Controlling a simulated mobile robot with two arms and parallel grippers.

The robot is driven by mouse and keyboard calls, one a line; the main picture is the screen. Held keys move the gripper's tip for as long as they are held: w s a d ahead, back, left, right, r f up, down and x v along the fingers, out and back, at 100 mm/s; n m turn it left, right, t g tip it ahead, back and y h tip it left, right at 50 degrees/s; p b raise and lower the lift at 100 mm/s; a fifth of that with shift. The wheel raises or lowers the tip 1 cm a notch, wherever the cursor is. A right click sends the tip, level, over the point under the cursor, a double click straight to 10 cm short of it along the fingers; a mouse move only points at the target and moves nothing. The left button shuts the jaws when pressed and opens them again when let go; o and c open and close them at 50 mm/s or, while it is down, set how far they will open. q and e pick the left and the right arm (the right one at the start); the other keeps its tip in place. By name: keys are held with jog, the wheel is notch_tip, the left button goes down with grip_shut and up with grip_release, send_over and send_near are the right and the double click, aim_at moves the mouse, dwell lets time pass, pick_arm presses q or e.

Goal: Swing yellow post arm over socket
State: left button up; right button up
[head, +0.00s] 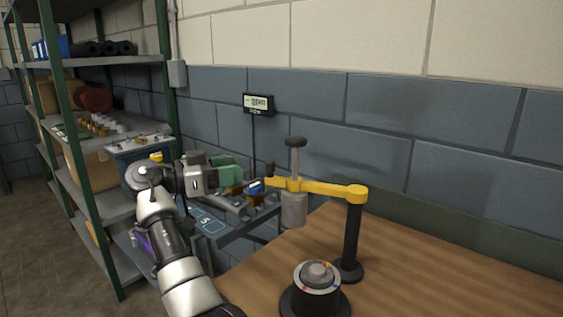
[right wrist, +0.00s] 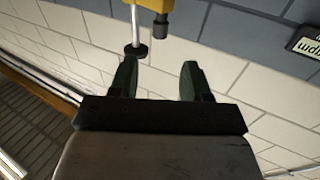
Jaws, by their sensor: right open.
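The yellow arm (head: 325,188) sits on top of a black post (head: 352,235) on the wooden table and points left. A grey cylinder (head: 293,210) hangs beneath it, and a rod with a dark knob (head: 296,142) rises above. The socket (head: 318,290), a dark round base with a light ring and grey centre piece, stands in front of the post; the hanging cylinder is behind and left of it. My right gripper (head: 240,171) is left of the arm's free end. In the right wrist view, its green fingers (right wrist: 158,72) are apart and empty, with the yellow arm (right wrist: 155,4) beyond them.
A blue-grey bench (head: 215,222) with several small parts is behind my right arm. A green-framed shelf (head: 75,150) stands at the left. A small display (head: 258,103) is by the wall. The table's right side (head: 450,285) is clear.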

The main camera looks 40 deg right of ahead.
aim_at(270, 163)
jog(key=x, duration=0.3)
jog(key=shift+r, duration=0.1)
jog(key=p+x, duration=0.1)
jog(key=x, duration=0.4)
jog(key=shift+s+d, duration=0.15)
jog(key=shift+d, duration=0.1)
jog(key=shift+s+d, duration=0.15)
jog(key=shift+d, duration=0.3)
pick_arm(q)
jog(key=shift+w+r, duration=0.2)
jog(key=shift+r, duration=0.55)
jog(key=shift+a, duration=0.1)
jog(key=shift+a, duration=0.25)
pick_arm(e)
grip_shut()
